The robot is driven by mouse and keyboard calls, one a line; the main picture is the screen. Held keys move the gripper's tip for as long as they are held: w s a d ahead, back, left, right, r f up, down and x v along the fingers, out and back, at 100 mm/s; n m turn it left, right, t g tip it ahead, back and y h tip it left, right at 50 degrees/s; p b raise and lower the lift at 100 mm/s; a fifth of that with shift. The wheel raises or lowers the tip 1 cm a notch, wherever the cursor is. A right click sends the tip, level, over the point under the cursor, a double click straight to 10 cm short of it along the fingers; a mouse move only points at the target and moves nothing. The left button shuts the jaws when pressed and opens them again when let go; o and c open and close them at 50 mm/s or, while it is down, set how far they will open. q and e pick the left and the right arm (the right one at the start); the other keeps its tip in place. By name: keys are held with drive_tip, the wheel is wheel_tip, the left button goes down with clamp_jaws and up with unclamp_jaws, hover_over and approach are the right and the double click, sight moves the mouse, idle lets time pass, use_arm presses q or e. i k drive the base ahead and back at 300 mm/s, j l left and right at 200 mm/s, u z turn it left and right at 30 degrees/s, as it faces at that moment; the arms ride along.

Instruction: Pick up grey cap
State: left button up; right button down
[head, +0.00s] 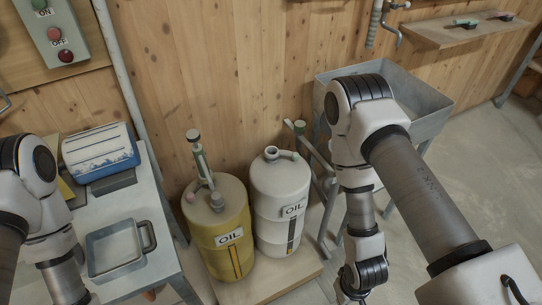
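No separate grey cap stands out clearly. The white oil drum (281,190) has a short round grey neck piece (271,153) on top; I cannot tell whether this is a cap or an open mouth. The yellow oil drum (215,230) beside it carries a hand pump (201,165). My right arm hangs to the right of the drums, and my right gripper (349,292) is only partly in view at the bottom edge, apart from the drums. My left arm is over the table at the left, its gripper cut off below the frame.
A grey metal table (150,195) at the left holds a shallow grey tray (118,246) and a blue and white box (98,150). A metal hopper (425,97) stands behind my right arm. A wall shelf (468,31) is at upper right. The right floor is clear.

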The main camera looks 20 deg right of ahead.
sight(218, 202)
drive_tip(key=i+l+u, duration=0.15)
drive_tip(key=l, duration=0.3)
drive_tip(key=i+l+u, duration=0.15)
drive_tip(key=l, duration=0.35)
drive_tip(key=i+l+u, duration=0.15)
drive_tip(key=l, duration=0.35)
drive_tip(key=k, duration=0.05)
